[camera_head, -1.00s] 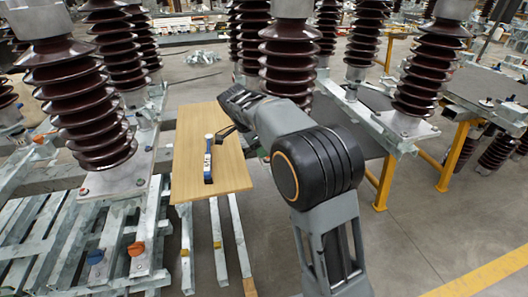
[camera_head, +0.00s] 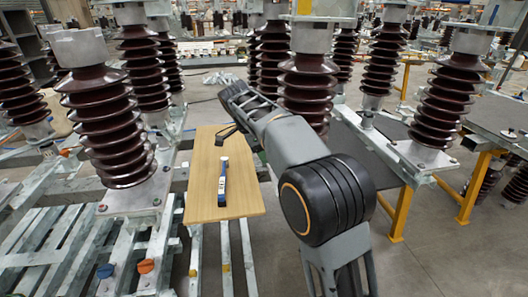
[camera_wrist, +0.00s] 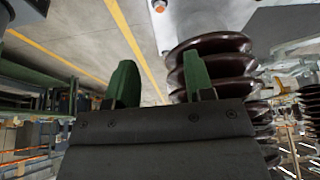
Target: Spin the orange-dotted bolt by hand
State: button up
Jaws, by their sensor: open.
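A bolt with an orange top (camera_head: 146,266) sits on the metal frame at lower left in the head view. A blue-topped bolt (camera_head: 105,270) is just left of it. Another small orange mark (camera_head: 65,152) shows farther back on the frame. In the wrist view, an orange spot (camera_wrist: 159,6) shows on a pale metal part at the top edge. I cannot tell which bolt that is. My gripper (camera_wrist: 158,68) is open, its two green fingers apart with nothing between them. It is apart from the lower-left bolts. In the head view its fingertips are not clear.
A wooden board (camera_head: 245,195) holds a blue and white tool (camera_head: 222,182). Tall brown ribbed insulators stand around, one (camera_head: 115,125) at left and one (camera_head: 307,90) near my arm. A yellow-legged table (camera_head: 400,213) stands at right. Grey floor (camera_head: 440,250) is clear at lower right.

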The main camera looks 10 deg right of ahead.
jog(key=s+d+r+n+t+y+p, duration=0.2)
jog(key=s+d+r+n+p, duration=0.2)
jog(key=s+d+n+p, duration=0.15)
jog(key=w+f+n, duration=0.1)
jog(key=f+n, duration=0.1)
jog(key=f, duration=0.3)
jog(key=w+f+n+t, duration=0.1)
jog(key=w+f+n, duration=0.1)
jog(key=f, duration=0.4)
jog(key=w+f+n+t+y, duration=0.1)
jog(key=w+f+n, duration=0.1)
jog(key=f+n, duration=0.2)
jog(key=shift+d+f, duration=0.15)
jog(key=shift+f, duration=0.8)
grip_shut()
